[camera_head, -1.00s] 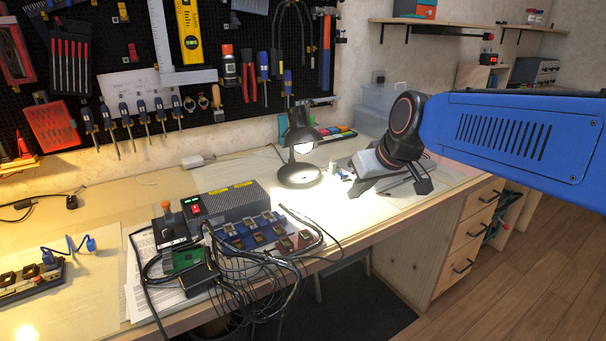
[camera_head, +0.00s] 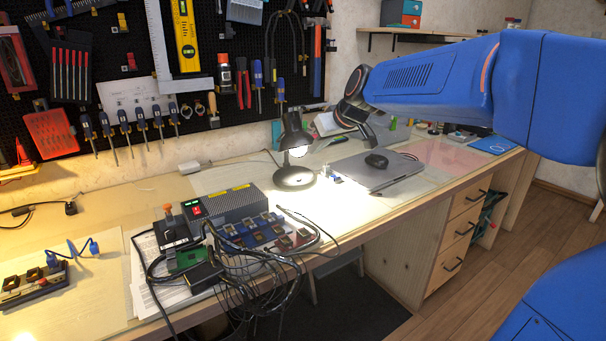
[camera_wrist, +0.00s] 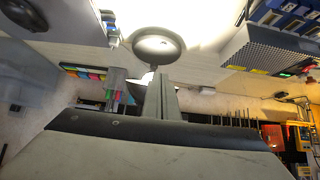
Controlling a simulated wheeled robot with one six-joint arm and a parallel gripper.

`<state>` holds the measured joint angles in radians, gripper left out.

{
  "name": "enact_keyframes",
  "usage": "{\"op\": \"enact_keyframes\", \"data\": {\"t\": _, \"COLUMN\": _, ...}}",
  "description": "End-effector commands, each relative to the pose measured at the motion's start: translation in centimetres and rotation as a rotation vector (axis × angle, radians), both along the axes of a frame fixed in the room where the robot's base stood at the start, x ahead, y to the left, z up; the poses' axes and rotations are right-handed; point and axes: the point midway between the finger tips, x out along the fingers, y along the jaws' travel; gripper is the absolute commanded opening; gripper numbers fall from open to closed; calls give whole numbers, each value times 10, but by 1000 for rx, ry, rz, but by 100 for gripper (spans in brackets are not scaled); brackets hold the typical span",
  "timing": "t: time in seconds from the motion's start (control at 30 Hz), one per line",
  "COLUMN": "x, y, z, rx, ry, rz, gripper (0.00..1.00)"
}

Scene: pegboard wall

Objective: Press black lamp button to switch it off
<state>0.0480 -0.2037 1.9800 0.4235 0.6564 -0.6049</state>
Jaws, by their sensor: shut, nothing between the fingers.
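The black desk lamp (camera_head: 294,143) stands on the bench, its shade lit and bright inside. Its round base (camera_head: 294,178) rests on the bench and also shows upside down in the wrist view (camera_wrist: 150,46). A small mark shows on the base there, but I cannot clearly make out the button. My gripper (camera_wrist: 160,82) is shut and empty, its fingers pointing toward the lamp in the wrist view and overlapping the lit shade. In the head view my grey gripper body (camera_head: 327,123) is right of the lamp shade, partly behind my wrist; its fingertips are not clear.
A grey power box (camera_head: 236,202) with cables is at the front left. Tools hang on the pegboard (camera_head: 130,60) behind.

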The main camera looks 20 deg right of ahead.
Motion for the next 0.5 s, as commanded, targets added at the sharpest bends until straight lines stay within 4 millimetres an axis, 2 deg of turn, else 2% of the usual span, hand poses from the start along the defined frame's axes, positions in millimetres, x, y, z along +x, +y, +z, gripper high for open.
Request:
{"op": "enact_keyframes", "data": {"t": 0.23, "x": 6, "y": 2, "z": -7, "rx": 0, "ry": 3, "rz": 1, "gripper": 0}}
{"op": "enact_keyframes", "data": {"t": 0.5, "x": 33, "y": 11, "z": -37, "rx": 0, "ry": 5, "rz": 1, "gripper": 0}}
